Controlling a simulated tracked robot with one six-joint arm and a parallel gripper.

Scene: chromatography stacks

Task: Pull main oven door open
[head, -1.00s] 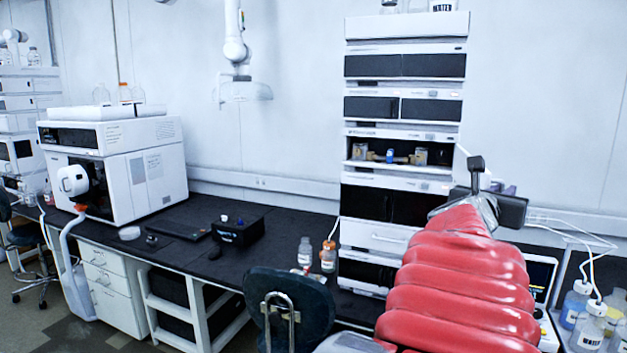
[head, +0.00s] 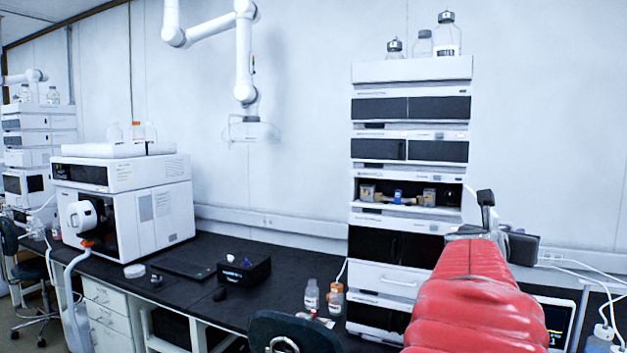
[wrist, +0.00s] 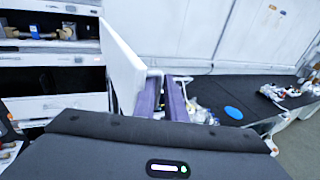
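The instrument stack (head: 411,72) stands on the bench right of centre in the head view. One of its compartments (head: 410,193) is open, with brass-coloured fittings and a blue part inside. In the wrist view, a white door panel (wrist: 122,65) stands swung out from the stack, seen nearly edge-on, beside dark cavities. My gripper (wrist: 163,98) has its two purple fingers close together, just right of the panel's outer edge, by a small white part that may be its handle. I cannot tell whether they clamp it.
Bottles (head: 312,296) stand on the black bench left of the stack. A chair (head: 292,333) stands in front. Cables and bottles are at the right. In the wrist view, the bench (wrist: 235,95) right of the fingers carries small clutter and a blue disc.

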